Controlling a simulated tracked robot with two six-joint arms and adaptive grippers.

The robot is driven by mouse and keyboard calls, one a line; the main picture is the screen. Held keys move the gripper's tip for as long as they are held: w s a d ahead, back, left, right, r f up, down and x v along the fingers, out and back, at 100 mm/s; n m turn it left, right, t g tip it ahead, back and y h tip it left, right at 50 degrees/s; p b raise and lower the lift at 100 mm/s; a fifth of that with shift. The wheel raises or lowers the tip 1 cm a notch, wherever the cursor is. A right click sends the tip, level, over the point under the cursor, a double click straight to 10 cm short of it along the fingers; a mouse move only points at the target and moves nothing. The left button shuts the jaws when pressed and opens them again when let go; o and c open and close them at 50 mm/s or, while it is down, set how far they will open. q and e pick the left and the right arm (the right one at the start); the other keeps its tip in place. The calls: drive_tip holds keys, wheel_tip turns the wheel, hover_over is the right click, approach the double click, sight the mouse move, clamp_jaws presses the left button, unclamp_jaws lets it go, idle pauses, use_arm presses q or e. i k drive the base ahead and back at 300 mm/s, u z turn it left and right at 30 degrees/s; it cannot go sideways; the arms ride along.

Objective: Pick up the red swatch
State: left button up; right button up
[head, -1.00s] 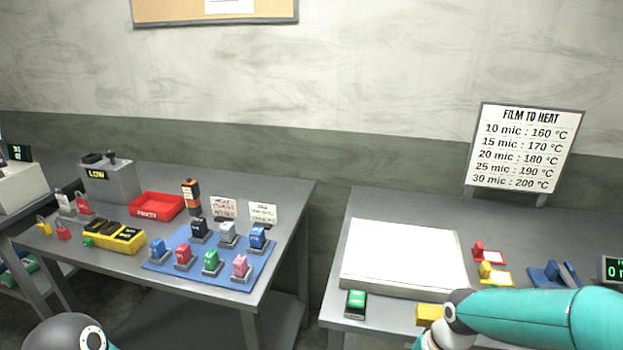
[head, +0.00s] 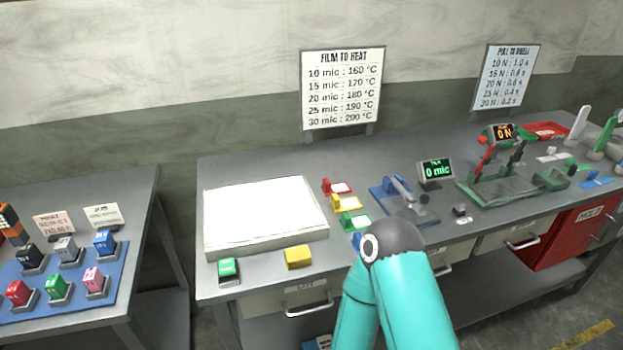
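The red swatch (head: 337,187), a red grip with a pale film piece, lies on the grey bench just right of the white panel. A yellow swatch (head: 345,203) and a green swatch (head: 353,221) lie in a row in front of it. A blue one (head: 357,240) is partly hidden by my arm. My teal arm with a dark joint rises from the bottom centre, in front of the row and apart from the red swatch. Neither of my grippers shows.
A white panel (head: 264,215) fills the bench's left part, with a green block (head: 228,270) and a yellow block (head: 298,257) at its front. A blue device (head: 400,198) and a display (head: 435,169) stand right of the swatches. A gap separates the left table.

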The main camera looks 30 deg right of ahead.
sight(328, 188)
drive_tip(key=u, duration=0.6)
drive_tip(key=k, duration=1.35)
drive_tip(key=z, duration=0.6)
drive_tip(key=i, duration=1)
